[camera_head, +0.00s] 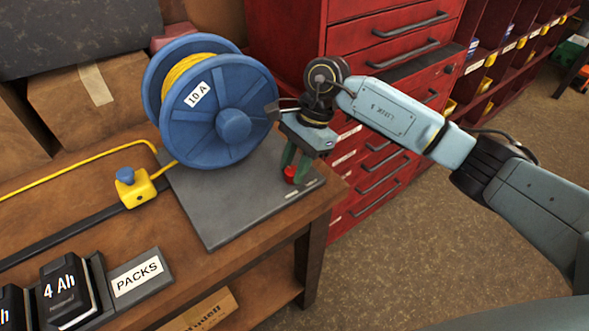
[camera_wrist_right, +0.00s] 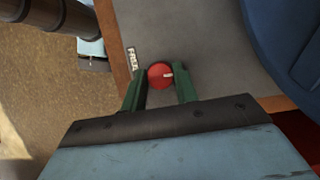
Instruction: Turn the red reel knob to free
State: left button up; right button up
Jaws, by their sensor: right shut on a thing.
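The red reel knob (camera_head: 291,174) sits near the right edge of the dark reel base plate (camera_head: 235,220). My right gripper (camera_head: 294,168) reaches down to it from above, with its green fingers shut on the knob. In the right wrist view the red knob (camera_wrist_right: 160,76) lies between the two fingertips of my right gripper (camera_wrist_right: 160,82), and a pale mark shows on its top. A small white label (camera_wrist_right: 132,60) is on the plate beside it; I cannot read it surely. My left gripper is not in view.
The blue reel (camera_head: 215,115) with yellow cord, marked 10 A, stands on the plate just left of my right gripper. A yellow block with a blue knob (camera_head: 133,186) is farther left. Red drawers (camera_head: 390,60) stand behind. Battery packs (camera_head: 68,288) are at front left.

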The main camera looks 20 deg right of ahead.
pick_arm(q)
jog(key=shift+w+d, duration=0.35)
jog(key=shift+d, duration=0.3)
pick_arm(e)
jog(key=o, duration=1)
jog(key=shift+c, duration=0.2)
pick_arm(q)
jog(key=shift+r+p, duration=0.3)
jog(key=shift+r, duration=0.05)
pick_arm(e)
jog(key=v, duration=1.3)
jog(key=shift+r, duration=0.2)
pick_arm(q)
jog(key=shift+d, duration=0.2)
pick_arm(e)
jog(key=shift+d, duration=0.1)
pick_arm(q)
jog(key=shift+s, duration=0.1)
